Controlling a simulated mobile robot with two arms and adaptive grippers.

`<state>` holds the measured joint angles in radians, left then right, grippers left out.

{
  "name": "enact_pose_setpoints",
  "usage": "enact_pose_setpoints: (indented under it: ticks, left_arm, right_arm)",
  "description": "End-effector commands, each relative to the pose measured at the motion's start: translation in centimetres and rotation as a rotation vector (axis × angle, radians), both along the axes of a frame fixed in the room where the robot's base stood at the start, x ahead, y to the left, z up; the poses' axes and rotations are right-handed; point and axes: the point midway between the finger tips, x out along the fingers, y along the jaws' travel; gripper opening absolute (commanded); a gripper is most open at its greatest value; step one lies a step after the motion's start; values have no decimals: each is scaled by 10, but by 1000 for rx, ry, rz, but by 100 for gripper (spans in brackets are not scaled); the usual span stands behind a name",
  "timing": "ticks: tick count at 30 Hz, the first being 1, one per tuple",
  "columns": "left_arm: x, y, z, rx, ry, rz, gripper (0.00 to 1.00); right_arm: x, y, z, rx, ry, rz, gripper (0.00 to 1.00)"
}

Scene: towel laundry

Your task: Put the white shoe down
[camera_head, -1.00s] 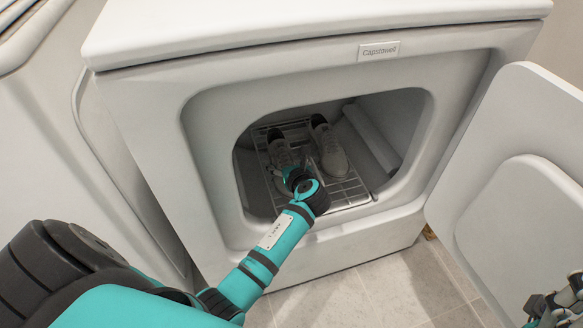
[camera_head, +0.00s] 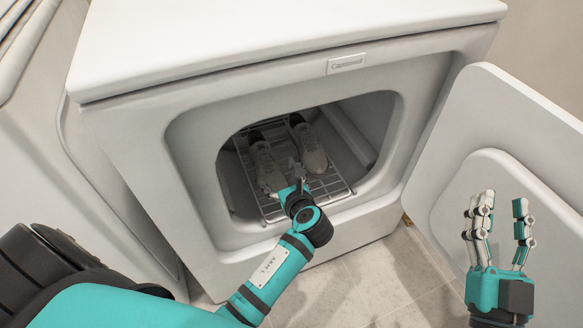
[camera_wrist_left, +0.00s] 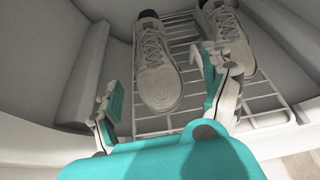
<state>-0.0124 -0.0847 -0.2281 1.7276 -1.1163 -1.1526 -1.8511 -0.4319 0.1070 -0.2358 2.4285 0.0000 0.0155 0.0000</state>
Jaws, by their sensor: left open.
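Two whitish shoes rest side by side on a wire rack (camera_head: 330,187) inside the dryer drum, toes toward the opening. The left shoe (camera_head: 266,168) also shows in the left wrist view (camera_wrist_left: 156,72), and so does the right shoe (camera_wrist_left: 232,42). My left gripper (camera_head: 298,172) is at the dryer opening, near the toes of the shoes. In the left wrist view its fingers (camera_wrist_left: 164,100) are spread apart with nothing held, just short of the left shoe's toe. My right gripper (camera_head: 505,225) is raised, open and empty, in front of the dryer door.
The white dryer (camera_head: 205,190) has a raised rim around its opening. Its open door (camera_head: 475,120) stands at the right. Another white appliance (camera_head: 35,150) is close on the left. The tiled floor (camera_head: 365,290) in front is clear.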

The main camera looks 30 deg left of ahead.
Motion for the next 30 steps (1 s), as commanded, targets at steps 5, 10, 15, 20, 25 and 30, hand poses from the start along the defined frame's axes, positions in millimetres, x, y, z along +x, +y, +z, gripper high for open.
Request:
enact_pose_setpoints:
  ticks: [5,10,15,20,25,30]
  left_arm:
    - [6,-43,19,-551,-404,-77,82]
    - [-13,-106,102,-1479,-830,-127,82]
    - [-61,-135,203,-2344,-968,-127,82]
    - [-95,-135,258,-2814,-925,-111,82]
    - [-103,-134,271,-2934,-900,-105,82]
    - [-103,-134,271,-2930,-902,-105,82]
  right_arm:
    - [0,0,-1,-1,2,0,40]
    - [0,0,0,-1,2,0,40]
    - [0,0,0,0,1,0,40]
    - [0,0,0,0,1,0,40]
    - [0,0,0,0,0,0,40]
    - [0,0,0,0,0,0,40]
